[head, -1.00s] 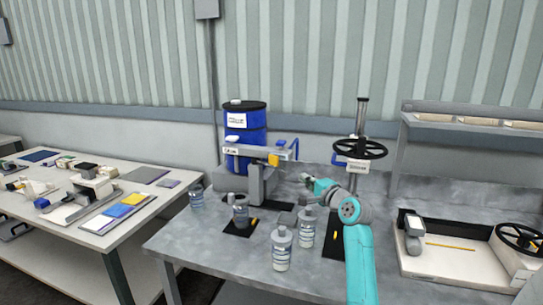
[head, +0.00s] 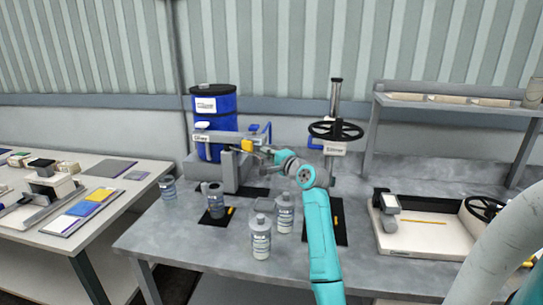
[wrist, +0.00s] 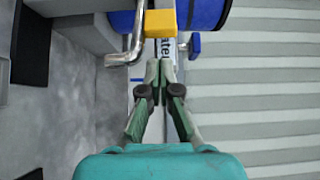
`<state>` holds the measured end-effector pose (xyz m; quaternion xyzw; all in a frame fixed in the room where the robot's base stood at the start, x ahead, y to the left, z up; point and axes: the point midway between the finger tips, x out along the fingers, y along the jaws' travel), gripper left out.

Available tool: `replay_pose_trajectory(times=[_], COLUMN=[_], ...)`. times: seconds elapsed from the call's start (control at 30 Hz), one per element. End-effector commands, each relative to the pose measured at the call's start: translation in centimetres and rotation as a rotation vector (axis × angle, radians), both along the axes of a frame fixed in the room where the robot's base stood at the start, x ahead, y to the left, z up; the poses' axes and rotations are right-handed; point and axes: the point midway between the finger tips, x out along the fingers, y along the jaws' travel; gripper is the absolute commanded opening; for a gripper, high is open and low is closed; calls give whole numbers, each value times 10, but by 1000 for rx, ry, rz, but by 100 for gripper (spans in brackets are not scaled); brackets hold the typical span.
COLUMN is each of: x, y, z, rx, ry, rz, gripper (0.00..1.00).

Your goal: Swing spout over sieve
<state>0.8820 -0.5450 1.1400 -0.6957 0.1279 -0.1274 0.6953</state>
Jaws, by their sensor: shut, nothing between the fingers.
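The spout shows in the wrist view as a bent metal pipe (wrist: 137,45) beside a yellow block (wrist: 163,23). In the head view the yellow block (head: 247,146) sits at the end of the grey arm of the left stand. My gripper (wrist: 161,66) is shut and empty, its fingertips just right of the pipe; contact cannot be told. In the head view my gripper (head: 270,151) is at the yellow block's right, partly hiding the spout. A dark grey cup (head: 213,201) stands on a black mat below; I cannot tell whether it is the sieve.
A blue drum (head: 214,120) stands behind the left stand. Two bottles (head: 260,238) (head: 284,213) stand near the front. A handwheel press (head: 336,132) is right of my gripper. A white tray (head: 420,225) lies at the right.

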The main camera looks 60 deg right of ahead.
Motion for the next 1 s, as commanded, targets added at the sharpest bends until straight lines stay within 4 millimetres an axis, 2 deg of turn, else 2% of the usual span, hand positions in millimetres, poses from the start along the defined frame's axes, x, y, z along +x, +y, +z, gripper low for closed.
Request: replay_pose_trajectory(times=[0.2, 0.4, 1.0], x=[32, 46, 48], y=[-12, -18, -15], z=[0, 0, -1], rx=[1, 1, 1], ry=[0, 0, 0], rz=[1, 0, -16], gripper=[0, 0, 0])
